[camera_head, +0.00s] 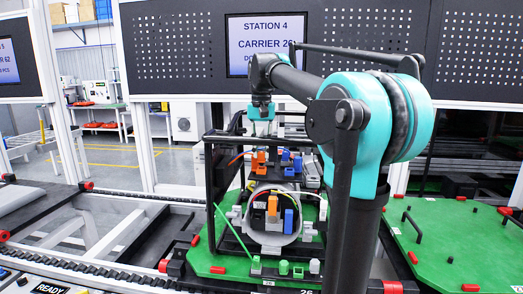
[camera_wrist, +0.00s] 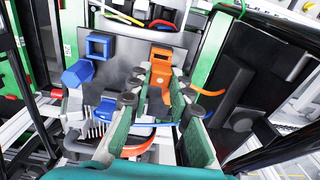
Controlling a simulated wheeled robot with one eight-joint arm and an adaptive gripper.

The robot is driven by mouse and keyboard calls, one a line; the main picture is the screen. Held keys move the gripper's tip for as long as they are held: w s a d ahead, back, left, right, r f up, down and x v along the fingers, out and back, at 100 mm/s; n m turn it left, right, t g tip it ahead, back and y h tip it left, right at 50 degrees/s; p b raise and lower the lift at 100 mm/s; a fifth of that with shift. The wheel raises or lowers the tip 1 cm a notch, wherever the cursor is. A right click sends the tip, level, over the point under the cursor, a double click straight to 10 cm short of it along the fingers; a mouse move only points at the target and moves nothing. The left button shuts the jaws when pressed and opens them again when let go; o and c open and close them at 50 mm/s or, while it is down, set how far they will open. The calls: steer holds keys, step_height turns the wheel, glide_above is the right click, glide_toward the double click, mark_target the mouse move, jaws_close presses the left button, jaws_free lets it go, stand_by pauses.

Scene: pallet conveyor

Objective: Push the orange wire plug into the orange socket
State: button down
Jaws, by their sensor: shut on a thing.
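In the wrist view, my gripper (camera_wrist: 160,97) has its green and grey fingers on both sides of an orange wire plug (camera_wrist: 156,95), shut on it. The orange socket (camera_wrist: 161,53) is directly beyond the plug on the dark panel. The fingers partly hide the plug, and I cannot tell whether plug and socket touch or how deep any entry is. An orange wire (camera_wrist: 207,92) runs to the right. In the head view, my gripper (camera_head: 262,128) points down above orange parts (camera_head: 258,161) on the carrier; plug and socket cannot be told apart there.
A blue socket (camera_wrist: 98,46) and a blue plug (camera_wrist: 77,73) lie left of the orange parts. The carrier's black frame (camera_head: 211,190) stands around the assembly on a green pallet (camera_head: 207,262). Loose wires cross nearby. Another green pallet (camera_head: 460,255) is at the right.

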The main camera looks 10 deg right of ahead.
steer(key=shift+f, duration=1.15)
stand_by(0.4)
steer(key=c, duration=1.3)
jaws_free()
